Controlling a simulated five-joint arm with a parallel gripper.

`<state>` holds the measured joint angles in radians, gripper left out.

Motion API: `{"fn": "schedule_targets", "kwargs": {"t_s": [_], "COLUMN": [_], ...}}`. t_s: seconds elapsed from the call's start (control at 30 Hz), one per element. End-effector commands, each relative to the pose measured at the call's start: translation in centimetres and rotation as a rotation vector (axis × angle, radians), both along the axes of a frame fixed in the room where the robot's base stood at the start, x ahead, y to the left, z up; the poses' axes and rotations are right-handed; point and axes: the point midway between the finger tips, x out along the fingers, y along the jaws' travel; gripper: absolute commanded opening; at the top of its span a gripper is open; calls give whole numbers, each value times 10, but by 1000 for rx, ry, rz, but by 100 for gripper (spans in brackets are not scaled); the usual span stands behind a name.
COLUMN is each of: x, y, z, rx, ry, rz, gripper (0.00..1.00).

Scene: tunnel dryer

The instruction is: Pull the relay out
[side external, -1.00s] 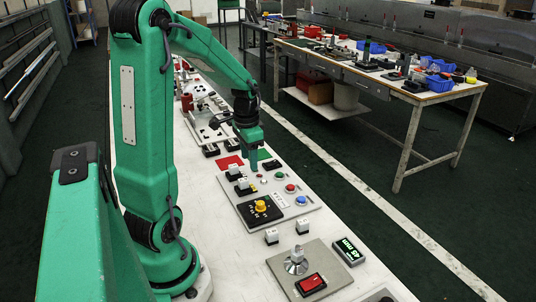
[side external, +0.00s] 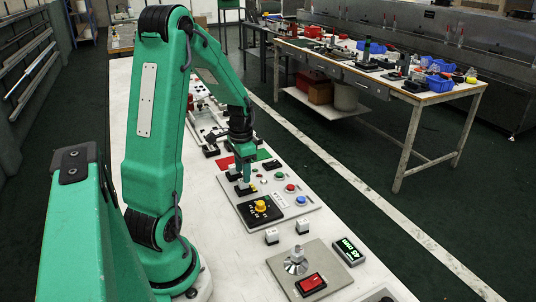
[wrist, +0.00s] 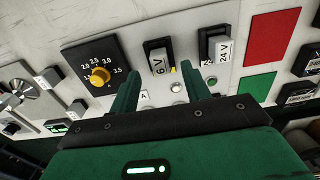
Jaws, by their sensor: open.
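Two white relays sit in black sockets on the grey panel (side external: 275,215). In the wrist view one is marked 6V (wrist: 158,62) and the other 24V (wrist: 222,49). My gripper (wrist: 163,70) is open, and the 6V relay shows between and beyond its green fingertips. In the side external view my gripper (side external: 246,180) is low over the relay socket closest to the yellow knob and partly hides that relay. The other relay (side external: 233,169) stands just left of the fingers. I cannot tell whether the fingers touch the 6V relay.
The panel also carries a yellow knob (side external: 261,206) and green, red (side external: 290,188) and blue buttons. Red (side external: 226,163) and green (side external: 262,155) mats lie behind it. Two loose white blocks (side external: 272,236) stand in front, near a plate with a red switch (side external: 311,284) and a lit display (side external: 348,251).

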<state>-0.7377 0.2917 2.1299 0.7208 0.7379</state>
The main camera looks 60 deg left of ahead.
Motion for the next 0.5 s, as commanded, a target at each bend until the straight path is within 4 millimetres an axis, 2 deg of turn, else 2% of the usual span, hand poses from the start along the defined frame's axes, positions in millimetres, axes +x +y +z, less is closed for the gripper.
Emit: {"fn": "schedule_targets", "kwargs": {"t_s": [0.2, 0.5], "x": [0, 0], "y": [0, 0], "z": [-26, -42], "rx": [-1, 0], "ry": [2, 0], "rz": [0, 0], "gripper": [47, 47]}}
